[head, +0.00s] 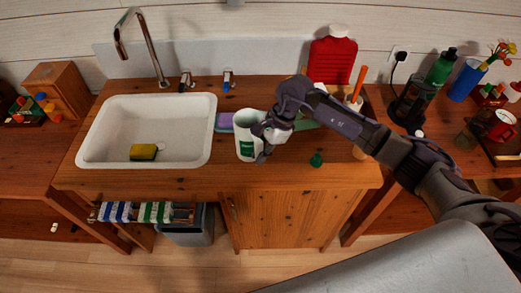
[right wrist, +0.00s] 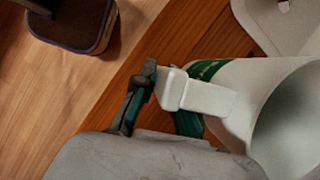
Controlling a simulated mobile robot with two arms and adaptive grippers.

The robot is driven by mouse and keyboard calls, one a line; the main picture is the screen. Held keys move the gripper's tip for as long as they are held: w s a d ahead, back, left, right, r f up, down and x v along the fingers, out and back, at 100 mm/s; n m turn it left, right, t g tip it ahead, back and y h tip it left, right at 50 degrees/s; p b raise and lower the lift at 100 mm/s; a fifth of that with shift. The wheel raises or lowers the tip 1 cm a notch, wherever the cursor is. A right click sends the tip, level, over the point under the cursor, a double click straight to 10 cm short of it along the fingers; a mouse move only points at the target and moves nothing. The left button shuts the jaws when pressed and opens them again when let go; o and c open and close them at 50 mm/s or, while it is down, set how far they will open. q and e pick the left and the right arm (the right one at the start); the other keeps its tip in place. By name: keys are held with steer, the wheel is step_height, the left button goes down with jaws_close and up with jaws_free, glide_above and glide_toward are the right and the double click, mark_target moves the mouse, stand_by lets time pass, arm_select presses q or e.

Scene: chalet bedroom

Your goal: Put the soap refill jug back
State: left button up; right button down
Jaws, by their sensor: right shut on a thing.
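A white jug (head: 247,146) with a green label and an open top is over the wooden counter (head: 225,179), just right of the sink. It looks close to upright in the head view; I cannot tell whether its base touches the counter. My right gripper (head: 271,133) is at the jug's right side, shut on its handle. In the right wrist view the fingertips (right wrist: 151,92) are on the white handle (right wrist: 208,98), and the jug's wide mouth (right wrist: 290,125) faces the right edge. The arm hides part of the counter behind it. My left gripper is out of view.
The white sink (head: 112,155) holds a yellow sponge (head: 143,152). A purple sponge (head: 224,122) lies behind the jug. A red container (head: 332,61) stands at the back. A grey bin (head: 187,228) is below.

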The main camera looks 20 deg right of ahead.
steer(key=shift+f+b, duration=0.2)
steer(key=shift+b, duration=0.1)
steer(key=c, duration=1.2)
jaws_free()
steer(key=shift+r, duration=0.15)
steer(key=shift+r+p, duration=0.2)
steer(key=shift+p, duration=0.15)
steer(key=b+v, duration=0.4)
steer(key=v, duration=0.7)
steer(key=shift+d+r, duration=0.2)
steer(key=shift+r, duration=0.15)
steer(key=shift+a, duration=0.1)
